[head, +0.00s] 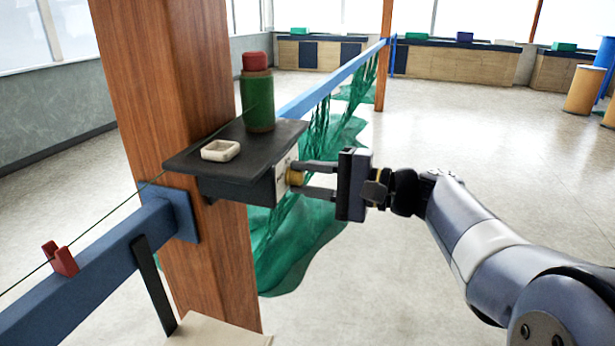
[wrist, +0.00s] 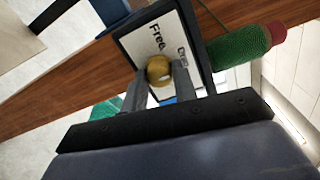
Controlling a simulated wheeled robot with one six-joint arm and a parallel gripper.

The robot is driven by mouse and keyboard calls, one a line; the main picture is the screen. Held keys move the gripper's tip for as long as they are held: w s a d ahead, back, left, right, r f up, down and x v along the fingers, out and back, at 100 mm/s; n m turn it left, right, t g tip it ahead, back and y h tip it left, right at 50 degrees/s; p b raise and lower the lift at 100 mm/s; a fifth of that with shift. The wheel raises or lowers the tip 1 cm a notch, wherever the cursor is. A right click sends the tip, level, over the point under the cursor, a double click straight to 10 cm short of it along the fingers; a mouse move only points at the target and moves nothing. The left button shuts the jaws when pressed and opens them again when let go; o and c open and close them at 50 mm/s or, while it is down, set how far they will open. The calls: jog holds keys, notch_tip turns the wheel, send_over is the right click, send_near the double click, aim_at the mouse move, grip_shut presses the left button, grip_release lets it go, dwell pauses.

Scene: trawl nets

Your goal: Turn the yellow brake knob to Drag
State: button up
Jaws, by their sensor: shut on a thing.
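The yellow brake knob (head: 295,176) sticks out from the labelled front face of a dark box under a small black shelf (head: 228,156). My gripper (head: 304,179) comes from the right with its two fingers around the knob. In the wrist view the knob (wrist: 159,69) sits between the tips of my gripper (wrist: 160,76), which is shut on it. The white label plate (wrist: 140,44) reads "Free" and, partly, a second word that looks like "Drag". The knob's pointer cannot be made out.
A green spool with a red top (head: 257,100) and a small white dish (head: 221,150) stand on the shelf. The shelf is on a wooden post (head: 170,75). A blue rail (head: 330,80) with green netting (head: 300,240) runs behind.

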jog(key=shift+f, duration=0.1)
jog(key=o, duration=1)
jog(key=shift+c, duration=0.2)
jog(key=b+v, duration=0.1)
jog(key=v, duration=0.9)
jog(key=shift+d+b, duration=0.3)
jog(key=shift+d, duration=0.1)
jog(key=shift+s, duration=0.15)
jog(key=p+x, duration=0.1)
jog(key=x, duration=1)
jog(key=shift+p, duration=0.3)
jog(key=shift+s+d, duration=0.1)
jog(key=shift+d, duration=0.05)
